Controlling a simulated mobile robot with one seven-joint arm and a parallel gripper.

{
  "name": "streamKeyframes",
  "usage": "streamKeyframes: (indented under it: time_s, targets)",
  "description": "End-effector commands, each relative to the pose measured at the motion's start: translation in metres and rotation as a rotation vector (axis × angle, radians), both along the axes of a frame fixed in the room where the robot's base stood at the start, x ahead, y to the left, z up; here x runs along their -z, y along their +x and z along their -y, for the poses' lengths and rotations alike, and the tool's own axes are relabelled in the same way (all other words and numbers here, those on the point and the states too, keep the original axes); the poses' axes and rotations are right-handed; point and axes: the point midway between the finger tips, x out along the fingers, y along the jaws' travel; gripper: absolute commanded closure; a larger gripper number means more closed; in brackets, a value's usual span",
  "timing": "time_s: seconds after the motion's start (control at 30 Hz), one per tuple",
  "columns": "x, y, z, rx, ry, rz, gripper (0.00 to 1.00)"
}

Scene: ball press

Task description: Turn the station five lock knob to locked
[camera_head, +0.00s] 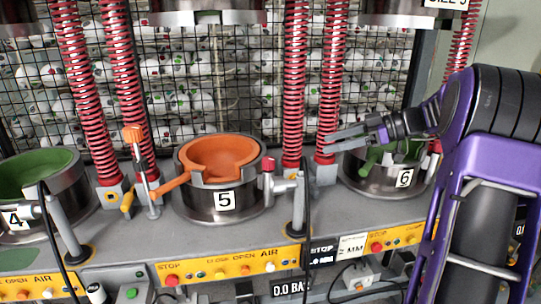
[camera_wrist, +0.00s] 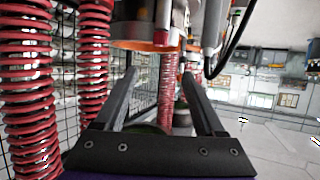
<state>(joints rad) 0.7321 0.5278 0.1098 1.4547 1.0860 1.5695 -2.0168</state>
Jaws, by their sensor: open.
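Station five is a round metal pot (camera_head: 222,201) with an orange bowl and a "5" label. A red knob (camera_head: 268,164) stands on its right side, beside a grey clamp arm; I cannot tell for sure that it is the lock knob, nor its setting. A red piece (camera_wrist: 161,38) also shows in the wrist view, against a metal pot with orange on it, above the gap between my fingers. My gripper (camera_head: 332,142) is open and empty, pointing left above station six, to the right of the red knob and apart from it. My fingers (camera_wrist: 158,76) show nothing between them.
Red springs (camera_head: 294,85) rise between stations five and six, close to my fingertips. Station six (camera_head: 385,178) lies below my gripper. A lever with an orange top (camera_head: 133,134) stands left of station five. A yellow control strip (camera_head: 230,267) runs along the front.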

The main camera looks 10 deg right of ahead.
Motion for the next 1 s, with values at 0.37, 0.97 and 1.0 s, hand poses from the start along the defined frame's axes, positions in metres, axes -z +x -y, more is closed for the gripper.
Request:
streamKeyframes:
  time_s: [0.37, 0.97, 1.0]
  targets:
    - [0.029, 0.029, -0.066, -0.005, -0.001, -0.005, 0.29]
    - [0.063, 0.064, -0.138, 0.001, -0.002, -0.004, 0.29]
    - [0.064, 0.064, -0.139, 0.001, -0.002, -0.004, 0.29]
